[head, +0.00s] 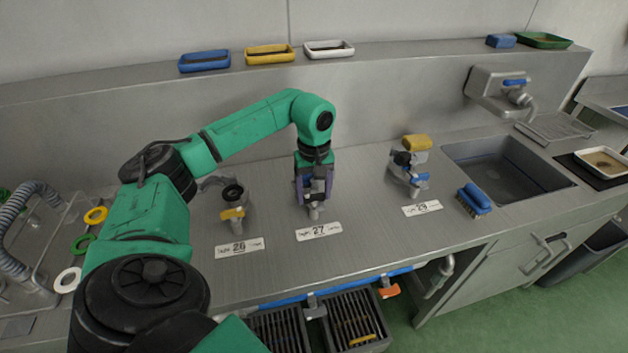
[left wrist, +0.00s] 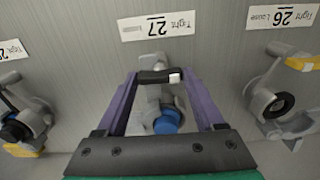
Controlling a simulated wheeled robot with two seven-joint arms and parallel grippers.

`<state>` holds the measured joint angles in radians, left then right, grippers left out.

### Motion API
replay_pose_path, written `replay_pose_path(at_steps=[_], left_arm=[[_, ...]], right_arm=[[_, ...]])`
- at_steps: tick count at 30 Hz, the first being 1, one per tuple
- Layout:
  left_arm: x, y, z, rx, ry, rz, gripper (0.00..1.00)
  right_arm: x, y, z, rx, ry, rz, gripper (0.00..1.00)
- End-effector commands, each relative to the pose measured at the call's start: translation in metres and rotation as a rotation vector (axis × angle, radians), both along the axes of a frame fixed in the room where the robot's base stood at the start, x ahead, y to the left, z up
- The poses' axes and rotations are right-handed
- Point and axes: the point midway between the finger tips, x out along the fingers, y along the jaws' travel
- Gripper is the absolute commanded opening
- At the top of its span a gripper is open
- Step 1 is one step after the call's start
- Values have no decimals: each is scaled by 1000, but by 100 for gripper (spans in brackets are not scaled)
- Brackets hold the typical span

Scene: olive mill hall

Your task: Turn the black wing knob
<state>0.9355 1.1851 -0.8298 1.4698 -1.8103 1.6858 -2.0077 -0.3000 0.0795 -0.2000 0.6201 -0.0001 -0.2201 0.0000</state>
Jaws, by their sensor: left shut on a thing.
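The black wing knob (left wrist: 156,77) tops the grey metal fitting at station 27. A pale mark shows at its right end in the left wrist view. My left gripper (left wrist: 160,78) points down at it, with its purple fingers shut on the knob's two ends. In the head view my left gripper (head: 314,190) hides most of the fitting. A blue cap (left wrist: 166,123) shows on the fitting between the fingers. My right gripper is not in view.
A blue brush (head: 474,199) and a sink (head: 508,170) are at the right. Coloured rings (head: 95,215) lie left. Counter between stations is clear.

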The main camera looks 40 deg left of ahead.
Motion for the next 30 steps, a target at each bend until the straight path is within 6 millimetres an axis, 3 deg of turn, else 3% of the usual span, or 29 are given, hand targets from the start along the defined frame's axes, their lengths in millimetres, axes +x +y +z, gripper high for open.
replay_pose_path(at_steps=[1, 3, 14, 17, 23, 28, 30], left_arm=[[2, 0, 3, 0, -10, 0, 74], [2, 0, 3, 0, -9, 0, 100], [2, 0, 10, 0, -6, 0, 100], [2, 0, 27, -1, -9, 0, 100], [2, -1, 87, -2, -12, -1, 100], [1, 0, 138, 2, -10, 0, 100], [1, 1, 146, 1, -8, 0, 100]], right_arm=[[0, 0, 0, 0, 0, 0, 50], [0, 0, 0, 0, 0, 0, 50], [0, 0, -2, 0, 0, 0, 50], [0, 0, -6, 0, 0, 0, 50], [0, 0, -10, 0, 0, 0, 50], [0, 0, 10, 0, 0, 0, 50], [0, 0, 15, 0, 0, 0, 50]])
